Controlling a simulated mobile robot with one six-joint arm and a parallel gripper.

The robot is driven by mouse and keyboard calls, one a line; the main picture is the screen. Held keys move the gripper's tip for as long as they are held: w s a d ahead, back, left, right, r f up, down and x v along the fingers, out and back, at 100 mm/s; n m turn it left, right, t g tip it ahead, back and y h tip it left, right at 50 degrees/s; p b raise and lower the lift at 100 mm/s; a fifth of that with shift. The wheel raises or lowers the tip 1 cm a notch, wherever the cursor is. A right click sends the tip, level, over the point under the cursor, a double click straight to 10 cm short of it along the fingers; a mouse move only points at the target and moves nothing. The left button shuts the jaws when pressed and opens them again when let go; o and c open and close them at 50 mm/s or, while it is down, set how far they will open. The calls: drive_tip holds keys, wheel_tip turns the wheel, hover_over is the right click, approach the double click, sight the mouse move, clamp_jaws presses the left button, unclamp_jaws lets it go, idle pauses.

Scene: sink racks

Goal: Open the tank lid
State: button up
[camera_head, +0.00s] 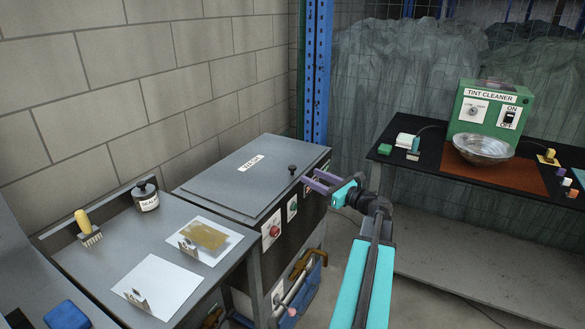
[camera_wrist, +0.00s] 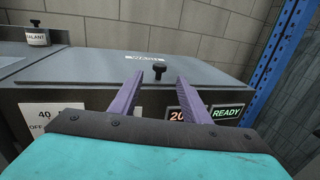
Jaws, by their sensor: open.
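The tank lid (camera_head: 235,178) is a flat grey panel lying closed on top of the tank (camera_head: 278,207), against the block wall. A small black knob (camera_head: 292,169) stands on the lid near its front right edge. In the wrist view the lid (camera_wrist: 100,68) lies ahead, and the knob (camera_wrist: 159,71) shows beyond and between my fingertips. My gripper (camera_head: 312,182) has two purple fingers, open and empty, just in front of the knob and apart from it. The fingers also show in the wrist view (camera_wrist: 160,88). The knob's base is visible.
The tank's front has dials and a lit READY display (camera_wrist: 227,112). A blue post (camera_head: 317,75) stands behind the tank's right end. A bench at left holds a sealant bottle (camera_head: 145,195), a brush (camera_head: 87,228) and white sheets. A green tint cleaner (camera_head: 490,108) sits on the right table.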

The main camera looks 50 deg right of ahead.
sight(295, 168)
drive_tip(key=w+p, duration=0.1)
drive_tip(key=w, duration=1)
drive_tip(key=shift+d, duration=0.1)
